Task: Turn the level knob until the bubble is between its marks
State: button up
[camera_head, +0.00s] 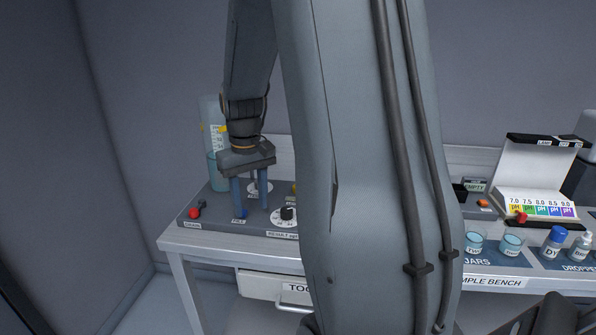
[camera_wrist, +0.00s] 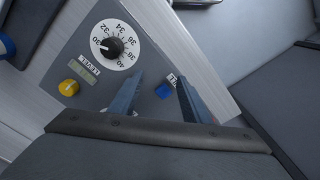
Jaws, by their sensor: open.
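A yellow knob (camera_wrist: 69,88) sits on the grey panel at the left of the wrist view. A LEVEL label (camera_wrist: 88,66) and a small pale greenish window (camera_wrist: 82,95) are next to it. The bubble and its marks are too small to make out. In the head view only a bit of the yellow knob (camera_head: 294,187) shows beside my arm. My gripper (camera_wrist: 160,75) is open and empty, its fingers pointing down at the panel on either side of a blue button (camera_wrist: 164,91). It also shows in the head view (camera_head: 251,213), apart from the yellow knob.
A black knob on a white numbered dial (camera_wrist: 112,47) is near the yellow knob. A red knob (camera_head: 195,213) is at the panel's left, a clear cylinder (camera_head: 212,170) behind. Jars (camera_head: 475,241), bottles and a pH chart (camera_head: 541,205) stand on the right bench. My arm hides the middle.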

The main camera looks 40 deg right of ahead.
notch_tip(320, 180, up, 5)
jog(key=m+p, duration=0.1)
jog(key=p, duration=0.1)
send_over(297, 186)
jog(key=shift+a, duration=0.1)
jog(key=shift+d, duration=0.25)
jog(key=shift+f+p, duration=1.25)
jog(key=shift+f, duration=2.55)
